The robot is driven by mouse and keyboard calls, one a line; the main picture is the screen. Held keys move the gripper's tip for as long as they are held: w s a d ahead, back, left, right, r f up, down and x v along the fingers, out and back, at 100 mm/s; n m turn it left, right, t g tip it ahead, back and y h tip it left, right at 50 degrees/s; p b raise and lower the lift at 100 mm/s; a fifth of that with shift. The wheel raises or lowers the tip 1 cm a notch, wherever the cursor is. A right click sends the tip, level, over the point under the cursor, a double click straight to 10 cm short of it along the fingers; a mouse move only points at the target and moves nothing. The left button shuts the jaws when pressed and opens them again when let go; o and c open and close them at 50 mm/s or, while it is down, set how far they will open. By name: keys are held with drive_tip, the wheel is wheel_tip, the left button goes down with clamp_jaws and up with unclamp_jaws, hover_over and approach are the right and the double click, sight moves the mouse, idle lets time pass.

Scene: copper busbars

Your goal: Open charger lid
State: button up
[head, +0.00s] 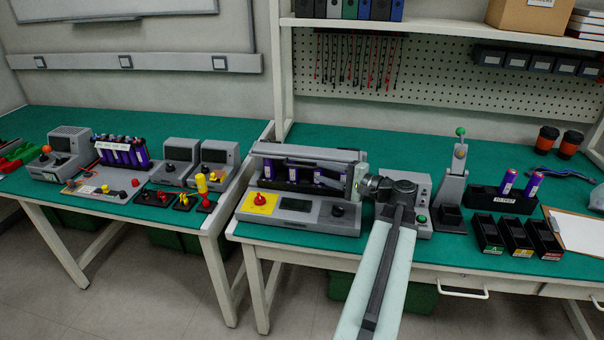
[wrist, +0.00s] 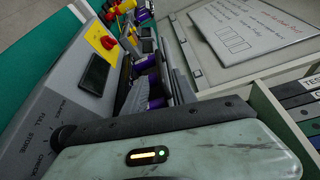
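The charger (head: 300,205) is a grey unit on the green bench, with a yellow panel carrying a red knob, a dark display and a black knob on its front. It also shows in the wrist view (wrist: 62,108). Purple cells stand in its bay. A grey lid or frame (head: 305,152) runs along the top of the bay; I cannot tell how far it is open. My gripper (head: 360,184) is at the right end of the bay, close to the charger. Its fingertips are not clear; in the wrist view my pale housing hides the near side of the charger.
A lever press (head: 453,185) stands right of my arm, beside a black holder with purple cells (head: 508,182) and several small bins (head: 516,237). A second bench (head: 60,195) on the left holds more devices. A pegboard and shelf are behind.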

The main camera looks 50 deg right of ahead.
sight(304, 166)
drive_tip(key=w, duration=0.2)
drive_tip(key=w+a, duration=0.1)
drive_tip(key=w, duration=0.4)
drive_tip(key=shift+w+a+f+b, duration=0.2)
drive_tip(key=shift+w+f+b, duration=0.15)
clamp_jaws()
idle(0.9)
